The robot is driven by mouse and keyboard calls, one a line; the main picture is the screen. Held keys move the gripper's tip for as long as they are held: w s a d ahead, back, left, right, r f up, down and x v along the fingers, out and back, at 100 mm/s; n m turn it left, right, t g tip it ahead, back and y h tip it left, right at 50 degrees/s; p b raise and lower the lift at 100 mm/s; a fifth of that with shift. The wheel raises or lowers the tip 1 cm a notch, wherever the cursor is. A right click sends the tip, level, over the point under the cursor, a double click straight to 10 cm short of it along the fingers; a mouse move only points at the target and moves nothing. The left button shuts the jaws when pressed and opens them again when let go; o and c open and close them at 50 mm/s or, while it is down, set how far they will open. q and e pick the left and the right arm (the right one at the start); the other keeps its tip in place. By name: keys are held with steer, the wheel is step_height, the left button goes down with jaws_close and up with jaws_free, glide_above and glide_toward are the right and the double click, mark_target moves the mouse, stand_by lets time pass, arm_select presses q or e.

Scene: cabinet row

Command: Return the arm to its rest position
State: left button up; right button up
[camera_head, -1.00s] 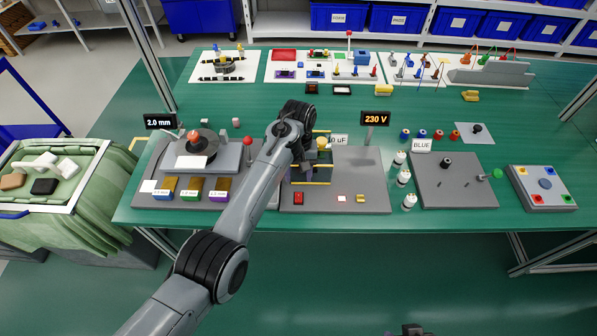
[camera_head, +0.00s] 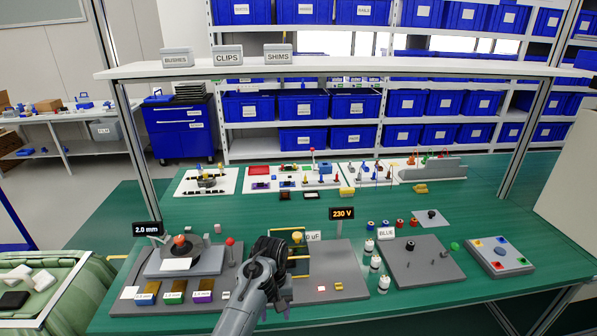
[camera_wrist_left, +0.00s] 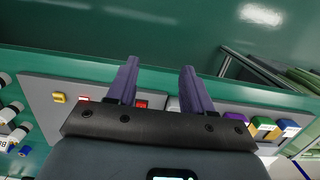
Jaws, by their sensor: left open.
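My left arm (camera_head: 245,300) comes in from the bottom of the head view, its dark wrist end over the grey board (camera_head: 325,268) with the 230 V display (camera_head: 342,214). The fingers are hard to make out there. In the left wrist view my left gripper (camera_wrist_left: 158,66) shows two purple fingers spread apart with nothing between them. They are above the board's front part, pointing toward the table's front edge. A red button (camera_wrist_left: 142,104) shows on the board between the fingers. My right gripper is not in view.
A board with a 2.0 mm display (camera_head: 146,228) lies to the left, and a grey board (camera_head: 420,262) to the right. White cylinders (camera_head: 383,283) stand between boards. An overhead shelf (camera_head: 340,68) spans the table. A green-draped bin (camera_head: 75,300) stands at left.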

arm_select(q)
steer(key=s+a+f+n+g, duration=0.15)
steer(key=s+a+f, duration=0.25)
steer(key=s+f, duration=0.85)
steer(key=s+a+f+g, duration=0.3)
steer(key=s+f, duration=0.6)
steer(key=f, duration=0.6)
steer(key=s+a+f+t, duration=0.1)
steer(key=s+a, duration=0.4)
steer(key=s, duration=0.6)
steer(key=s+a+t, duration=0.1)
steer(key=s+a, duration=0.3)
steer(key=s, duration=0.6)
steer(key=w+r+m+t+p, duration=0.1)
steer(key=w+r+t+p, duration=0.1)
steer(key=r+p, duration=1)
steer(key=w+r+m+t+p, duration=0.1)
steer(key=r+p, duration=1.1)
steer(key=r, duration=1.4)
steer(key=w+r+m+t+p, duration=0.2)
steer(key=r+t+p, duration=0.2)
steer(key=r+p, duration=0.8)
step_height(320, 180, up, 7)
steer(key=shift+w+d+r+m, duration=0.1)
steer(key=shift+w+d+m, duration=0.1)
steer(key=shift+w+m, duration=0.15)
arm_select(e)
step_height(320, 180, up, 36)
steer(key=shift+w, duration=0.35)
